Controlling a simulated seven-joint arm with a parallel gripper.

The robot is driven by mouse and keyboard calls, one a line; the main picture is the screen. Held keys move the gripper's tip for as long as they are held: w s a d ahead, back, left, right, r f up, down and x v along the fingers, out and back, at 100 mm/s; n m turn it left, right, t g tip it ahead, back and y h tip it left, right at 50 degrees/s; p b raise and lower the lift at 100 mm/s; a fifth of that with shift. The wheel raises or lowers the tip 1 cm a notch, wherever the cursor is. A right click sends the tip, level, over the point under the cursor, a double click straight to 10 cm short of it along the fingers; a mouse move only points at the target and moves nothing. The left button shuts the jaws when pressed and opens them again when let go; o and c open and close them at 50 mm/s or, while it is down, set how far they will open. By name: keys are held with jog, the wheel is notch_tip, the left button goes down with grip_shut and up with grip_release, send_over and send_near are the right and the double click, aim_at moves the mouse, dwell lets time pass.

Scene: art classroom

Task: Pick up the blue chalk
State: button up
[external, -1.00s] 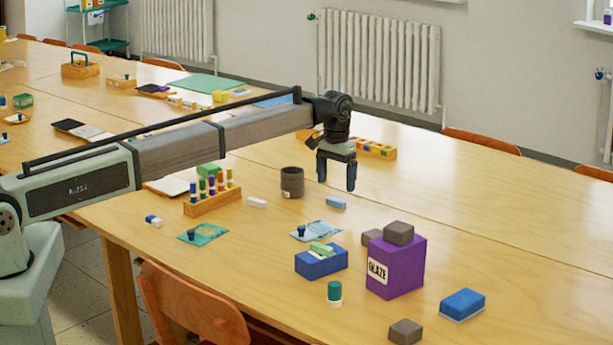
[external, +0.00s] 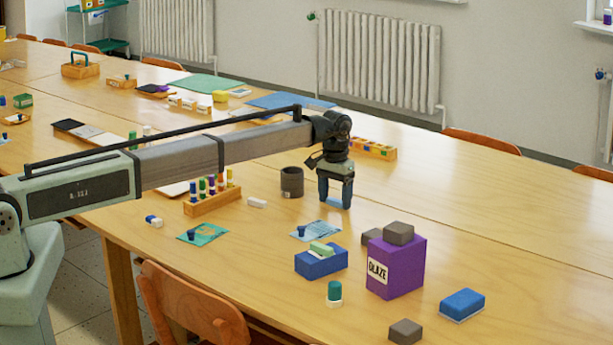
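The blue chalk (external: 335,204) is a short light-blue stick lying on the wooden table, right of the dark grey cup. My gripper (external: 335,203) points straight down over it, with its fingertips at table height. The two fingers stand apart, one on each side of the chalk, and the chalk shows in the gap between them. I cannot tell whether either finger touches it. The fingers hide part of the chalk's ends.
The grey cup (external: 292,182) stands close on the left. A white chalk (external: 257,203) and a wooden rack (external: 212,203) lie further left. A light-blue card (external: 318,231), a blue box (external: 321,262) and a purple glaze box (external: 398,267) are in front.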

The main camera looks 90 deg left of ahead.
jog(key=c, duration=0.7)
jog(key=shift+r, duration=0.1)
